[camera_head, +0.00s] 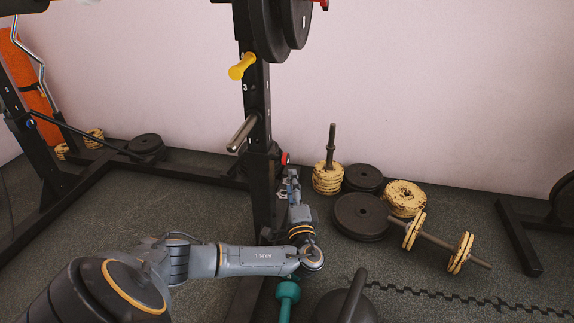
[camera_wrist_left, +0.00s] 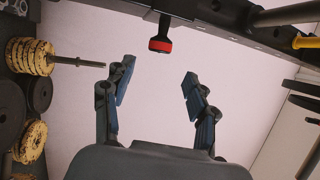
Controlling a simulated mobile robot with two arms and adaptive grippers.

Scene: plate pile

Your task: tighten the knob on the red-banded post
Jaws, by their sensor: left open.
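A knob with a red band and black ends (camera_wrist_left: 160,40) sticks out from a dark post (camera_wrist_left: 225,32) in the left wrist view. In the head view a small red part of the knob (camera_head: 285,158) shows at the right side of the black rack post (camera_head: 259,105). My left gripper (camera_head: 291,183) is just below the knob in the head view. In the left wrist view its two fingers (camera_wrist_left: 158,76) are spread apart with nothing between them. The knob lies ahead of the fingertips, apart from them. My right gripper is not in view.
Stacked yellow plates (camera_head: 327,180) with an upright bar, black plates (camera_head: 361,216) and a dumbbell (camera_head: 437,242) lie right of the post. A yellow peg (camera_head: 242,66) and a steel bar (camera_head: 242,134) jut from the post. A black kettlebell (camera_head: 345,304) stands in front.

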